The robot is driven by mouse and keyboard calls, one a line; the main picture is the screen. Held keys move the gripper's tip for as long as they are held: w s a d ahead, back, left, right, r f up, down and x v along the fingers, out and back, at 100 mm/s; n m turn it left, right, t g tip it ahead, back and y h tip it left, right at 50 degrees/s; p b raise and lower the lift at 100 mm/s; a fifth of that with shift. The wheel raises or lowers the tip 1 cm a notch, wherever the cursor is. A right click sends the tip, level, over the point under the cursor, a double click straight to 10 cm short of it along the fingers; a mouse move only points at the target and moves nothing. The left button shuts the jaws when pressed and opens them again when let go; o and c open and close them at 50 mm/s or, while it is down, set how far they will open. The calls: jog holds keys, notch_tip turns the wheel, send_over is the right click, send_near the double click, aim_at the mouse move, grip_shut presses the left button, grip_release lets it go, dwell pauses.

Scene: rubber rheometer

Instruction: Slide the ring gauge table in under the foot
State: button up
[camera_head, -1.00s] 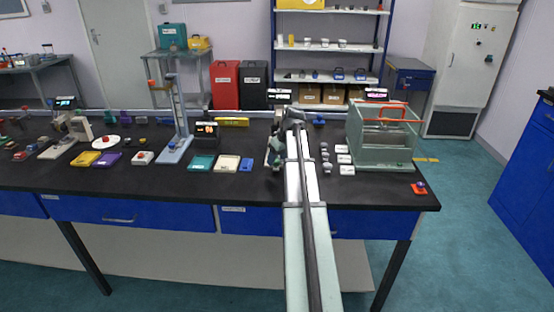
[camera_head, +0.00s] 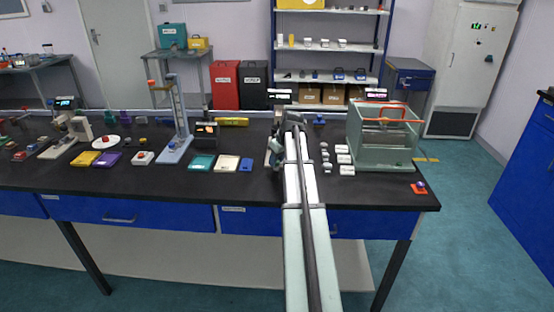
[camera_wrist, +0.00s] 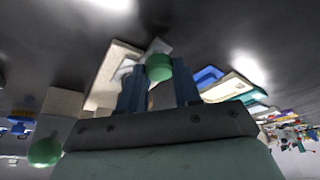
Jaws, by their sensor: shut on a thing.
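In the wrist view, my gripper (camera_wrist: 159,80) has its two blue fingers on either side of a green ball knob (camera_wrist: 158,66) and is shut on it. A pale block (camera_wrist: 115,72) shows just behind the knob. It may be the ring gauge table, but I cannot tell for sure. A second green ball (camera_wrist: 45,150) stands at the lower left on a grey part. In the head view, my arm covers most of the gauge stand (camera_head: 273,150), and the knob, table and foot cannot be made out there.
Left of my arm on the black bench lie a blue pad (camera_head: 245,164), a cream block (camera_head: 226,163) and a teal block (camera_head: 202,162). Right of it are several white blocks (camera_head: 343,159) and a large green-grey frame machine (camera_head: 386,152). The bench front is clear.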

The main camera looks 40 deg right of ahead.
grip_shut()
jog(key=w+d, duration=0.5)
jog(key=shift+w+d, duration=0.25)
jog(key=o, duration=0.9)
grip_release()
jog(key=shift+r, duration=0.1)
jog(key=v, duration=1.3)
jog(key=shift+s+r, duration=0.25)
